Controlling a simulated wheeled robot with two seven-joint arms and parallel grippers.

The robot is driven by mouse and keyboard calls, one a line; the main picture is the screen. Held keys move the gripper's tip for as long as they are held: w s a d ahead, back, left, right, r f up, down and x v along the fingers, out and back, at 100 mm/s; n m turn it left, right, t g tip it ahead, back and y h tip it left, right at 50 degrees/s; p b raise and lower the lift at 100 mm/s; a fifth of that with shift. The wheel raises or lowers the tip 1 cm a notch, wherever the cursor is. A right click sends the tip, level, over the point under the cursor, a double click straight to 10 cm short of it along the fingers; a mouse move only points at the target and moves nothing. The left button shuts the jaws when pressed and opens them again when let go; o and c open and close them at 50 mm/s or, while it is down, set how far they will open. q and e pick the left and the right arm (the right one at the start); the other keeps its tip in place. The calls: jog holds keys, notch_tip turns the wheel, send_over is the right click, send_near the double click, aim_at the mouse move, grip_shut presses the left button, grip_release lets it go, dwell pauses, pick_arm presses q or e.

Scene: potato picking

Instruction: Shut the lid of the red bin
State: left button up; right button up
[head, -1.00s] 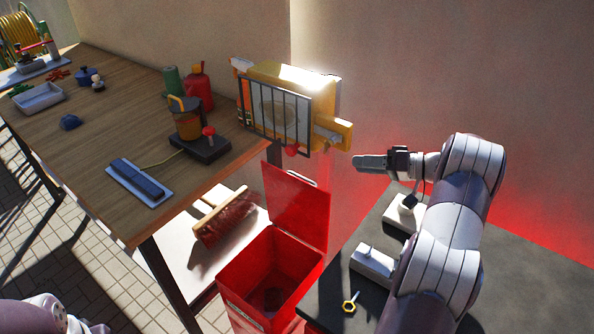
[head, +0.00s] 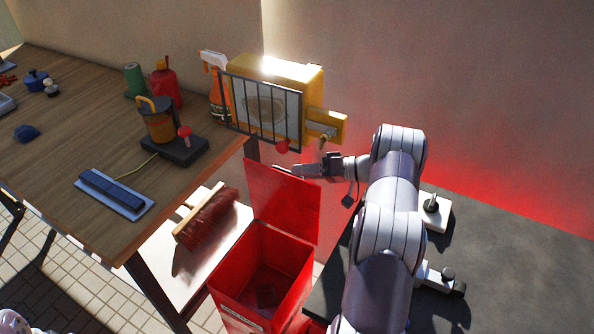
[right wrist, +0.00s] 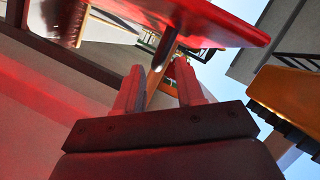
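The red bin (head: 232,291) stands open between the wooden table and the dark counter. Its red lid (head: 283,205) is hinged at the back and stands upright, leaning slightly back. A small dark patch shows on the bin's floor. My right gripper (head: 284,171) is at the lid's top edge, at or just behind it; I cannot tell whether they touch. In the right wrist view its two fingers (right wrist: 159,68) are apart with nothing between them, and a red panel (right wrist: 215,18), likely the lid, lies just beyond. My left gripper is out of view.
A yellow machine with a barred front (head: 268,105) and a red knob stands close above the lid. The wooden table (head: 90,130) on the left holds a coffee-pot-like device (head: 160,122). A brush (head: 207,220) lies beside the bin. The dark counter (head: 480,240) is on the right.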

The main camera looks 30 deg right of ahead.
aim_at(286, 184)
jog(key=shift+x, duration=1.1)
grip_shut()
jog(key=shift+s+a+r+p, duration=0.25)
jog(key=shift+a+p, duration=0.1)
jog(key=shift+p, duration=0.2)
jog(key=shift+n+h, duration=0.5)
jog(key=shift+n, duration=0.4)
jog(key=a+p, duration=0.1)
jog(key=s+a+p, duration=0.1)
jog(key=a, duration=0.1)
jog(key=s+a+p, duration=0.1)
jog(key=shift+s+a+r+p, duration=0.1)
jog(key=shift+a+r+p, duration=0.1)
jog(key=shift+a+p, duration=0.1)
jog(key=s+a+f+n+h+p, duration=0.1)
jog(key=s+a+f+n, duration=0.1)
jog(key=a, duration=0.5)
jog(key=shift+s+a+f, duration=0.25)
jog(key=shift+s+f, duration=0.25)
jog(key=shift+s, duration=0.45)
